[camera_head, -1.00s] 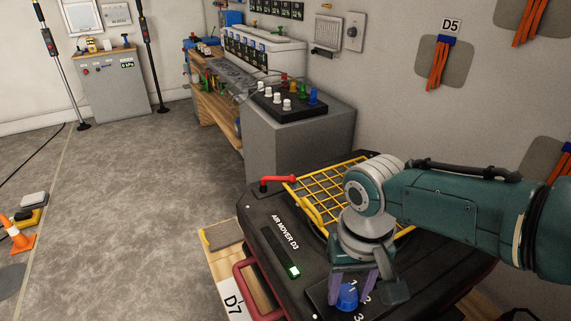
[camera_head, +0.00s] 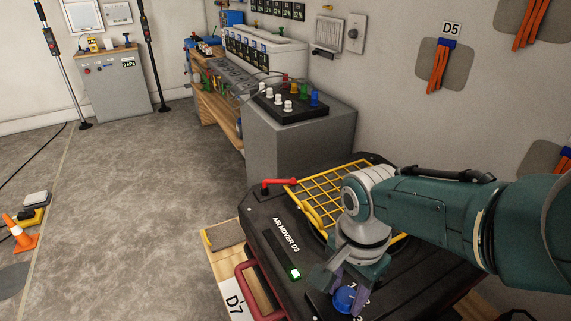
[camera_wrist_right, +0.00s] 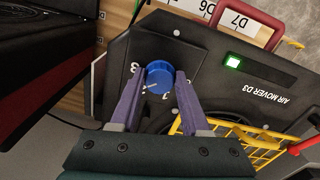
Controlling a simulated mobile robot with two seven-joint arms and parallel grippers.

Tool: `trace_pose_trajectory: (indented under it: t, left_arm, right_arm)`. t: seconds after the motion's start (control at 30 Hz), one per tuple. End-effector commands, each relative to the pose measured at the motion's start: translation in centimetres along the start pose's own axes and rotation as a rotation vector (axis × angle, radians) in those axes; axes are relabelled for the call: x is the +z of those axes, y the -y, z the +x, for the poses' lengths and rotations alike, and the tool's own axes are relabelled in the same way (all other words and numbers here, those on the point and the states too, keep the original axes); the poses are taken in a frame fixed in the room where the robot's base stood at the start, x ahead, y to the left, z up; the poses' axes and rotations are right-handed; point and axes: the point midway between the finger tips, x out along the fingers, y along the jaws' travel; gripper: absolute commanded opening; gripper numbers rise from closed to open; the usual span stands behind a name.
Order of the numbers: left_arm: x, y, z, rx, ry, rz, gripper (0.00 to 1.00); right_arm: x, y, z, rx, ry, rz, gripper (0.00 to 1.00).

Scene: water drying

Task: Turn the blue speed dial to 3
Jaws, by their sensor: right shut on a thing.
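The blue speed dial (camera_head: 344,299) sits on a dark panel at the near corner of the black air mover labelled AIR MOVER D3 (camera_head: 285,234). My right gripper (camera_head: 345,284) points down over the dial, its purple fingers on either side. In the right wrist view, the fingers of my right gripper (camera_wrist_right: 153,92) are shut on the blue dial (camera_wrist_right: 159,75). Printed numerals beside the dial are partly hidden by the fingers, and I cannot tell which one the dial points to. A green light (camera_wrist_right: 232,63) glows on the air mover. My left gripper is not in view.
A yellow grille (camera_head: 330,185) and a red lever (camera_head: 278,182) are on top of the air mover. A red handle (camera_head: 245,280) and a D7 label (camera_head: 234,304) are at its left. A grey cabinet (camera_head: 295,140) stands behind. The floor at left is mostly clear.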

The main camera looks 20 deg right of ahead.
Motion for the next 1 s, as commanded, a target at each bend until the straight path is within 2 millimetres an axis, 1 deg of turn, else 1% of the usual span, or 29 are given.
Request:
trace_pose_trajectory:
  t: [0.2, 0.5, 0.7, 1.0]
  left_arm:
    - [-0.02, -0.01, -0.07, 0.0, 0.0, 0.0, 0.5]
    - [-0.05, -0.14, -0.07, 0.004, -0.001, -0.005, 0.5]
    - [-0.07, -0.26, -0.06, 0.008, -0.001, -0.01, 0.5]
    - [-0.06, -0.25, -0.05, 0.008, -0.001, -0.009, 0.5]
  right_arm:
    - [-0.04, 0.11, -0.04, -0.002, -0.001, 0.203, 0.0]
    - [-0.1, 0.16, -0.04, -0.001, -0.002, 0.453, 0.0]
    - [-0.11, 0.17, -0.04, 0.0, -0.002, 0.571, 0.0]
    - [-0.16, 0.17, -0.06, 0.0, -0.003, 0.656, 0.0]
